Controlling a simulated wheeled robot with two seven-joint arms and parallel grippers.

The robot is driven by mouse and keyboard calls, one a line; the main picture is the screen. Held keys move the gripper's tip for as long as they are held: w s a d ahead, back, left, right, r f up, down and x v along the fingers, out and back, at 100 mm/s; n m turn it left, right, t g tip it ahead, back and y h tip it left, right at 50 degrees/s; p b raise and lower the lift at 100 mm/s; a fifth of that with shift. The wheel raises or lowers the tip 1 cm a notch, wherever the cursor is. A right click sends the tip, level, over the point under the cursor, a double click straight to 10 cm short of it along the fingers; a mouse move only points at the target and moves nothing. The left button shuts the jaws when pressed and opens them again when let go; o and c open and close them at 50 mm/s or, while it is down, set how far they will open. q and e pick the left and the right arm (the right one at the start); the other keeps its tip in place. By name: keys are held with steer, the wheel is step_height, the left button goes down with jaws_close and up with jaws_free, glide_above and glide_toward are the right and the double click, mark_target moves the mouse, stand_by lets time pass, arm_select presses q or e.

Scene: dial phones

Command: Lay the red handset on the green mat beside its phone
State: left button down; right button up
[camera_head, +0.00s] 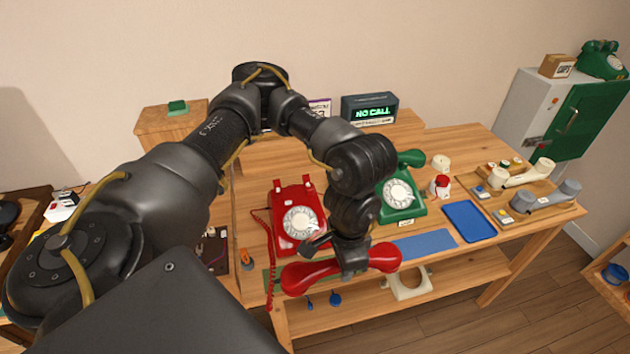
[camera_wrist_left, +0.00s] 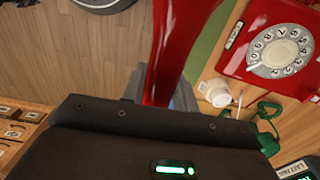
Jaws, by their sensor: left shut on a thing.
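The red handset (camera_head: 312,275) is held crosswise in my left gripper (camera_head: 355,268), in front of the red phone. It also shows large in the left wrist view (camera_wrist_left: 180,40), where the gripper body hides its lower part. The red phone (camera_head: 298,222) stands on the table with its cradle empty, and it appears in the left wrist view (camera_wrist_left: 270,45). The green mat (camera_head: 268,283) shows only as a strip at the table's front edge, mostly hidden by the handset and gripper. I cannot tell whether the handset touches it. My right gripper is not in view.
The green phone (camera_head: 402,198) stands to the right, behind a blue mat (camera_head: 425,245). A blue tray (camera_head: 470,221) and wooden trays with handsets (camera_head: 515,182) lie farther right. A red coiled cord (camera_head: 268,260) runs down left of the red phone.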

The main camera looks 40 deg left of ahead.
arm_select(q)
steer(key=a+f, duration=0.4)
steer(key=a, duration=0.1)
steer(key=w+a+f, duration=0.1)
steer(key=a+f, duration=0.1)
steer(key=a, duration=0.1)
steer(key=shift+f+b, duration=0.3)
steer(key=shift+b, duration=0.1)
steer(key=shift+w+a+f, duration=0.15)
steer(key=shift+a+f, duration=0.1)
steer(key=shift+f, duration=0.05)
steer(key=shift+a+f, duration=0.2)
steer(key=shift+f, duration=0.1)
step_height(320, 180, down, 2)
steer(key=shift+a+f+b, duration=0.1)
steer(key=shift+f+b, duration=0.05)
steer(key=shift+b, duration=0.3)
steer(key=shift+f, duration=0.4)
